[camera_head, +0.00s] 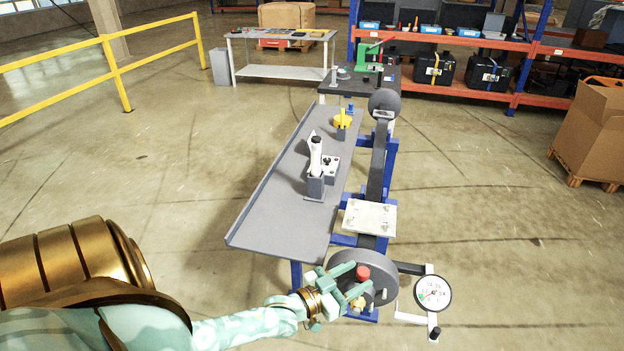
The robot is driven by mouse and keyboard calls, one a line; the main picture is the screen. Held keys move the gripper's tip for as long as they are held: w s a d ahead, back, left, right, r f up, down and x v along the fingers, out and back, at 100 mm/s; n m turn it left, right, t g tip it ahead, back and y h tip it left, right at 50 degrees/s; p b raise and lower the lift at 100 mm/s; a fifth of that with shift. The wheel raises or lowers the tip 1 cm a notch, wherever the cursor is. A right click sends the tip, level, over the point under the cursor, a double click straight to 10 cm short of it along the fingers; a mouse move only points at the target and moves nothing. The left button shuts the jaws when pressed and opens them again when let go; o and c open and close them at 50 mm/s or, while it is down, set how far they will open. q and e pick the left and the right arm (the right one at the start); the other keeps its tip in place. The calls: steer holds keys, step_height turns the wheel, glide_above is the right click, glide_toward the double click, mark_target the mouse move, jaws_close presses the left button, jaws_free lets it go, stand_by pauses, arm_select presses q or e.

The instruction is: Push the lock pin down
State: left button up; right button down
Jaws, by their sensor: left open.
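A red-capped pin (363,273), which looks like the lock pin, stands on the dark round wheel (389,275) at the near end of the belt machine. My left gripper (356,279) is open, with its pale green fingers beside the red cap, one toward the far side and one toward the near side. I cannot tell whether they touch the pin. The lower part of the pin is hidden by the fingers. A brass-coloured part (357,304) shows just below the fingers. My right gripper is not in view.
A round white dial gauge (432,293) stands right of the wheel. A metal plate (369,217) lies over the belt beyond it. A long grey table (268,215) with a white handle (315,152) and a yellow knob (342,119) is on the left.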

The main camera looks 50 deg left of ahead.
arm_select(q)
steer(key=v, duration=1.3)
steer(key=shift+s, duration=0.15)
steer(key=s+a+f+g+y+b, duration=0.15)
steer(key=s+f+g, duration=0.3)
steer(key=f, duration=0.55)
steer(key=s+a+f+m+g+y+b, duration=0.1)
steer(key=s+a+f+g, duration=0.15)
steer(key=s+f, duration=0.55)
steer(key=s+a+f+g+y+b, duration=0.15)
steer(key=s+f+g, duration=0.25)
steer(key=f, duration=0.7)
steer(key=s+d+f+g+b, duration=0.2)
steer(key=s+d+f+g, duration=0.15)
steer(key=s+f, duration=0.6)
steer(key=s+d+f+g+b, duration=0.2)
steer(key=d+f+b, duration=0.2)
steer(key=d+f, duration=0.3)
steer(key=shift+s+d+f, duration=0.15)
steer(key=shift+s+d, duration=0.2)
steer(key=shift+d, duration=0.65)
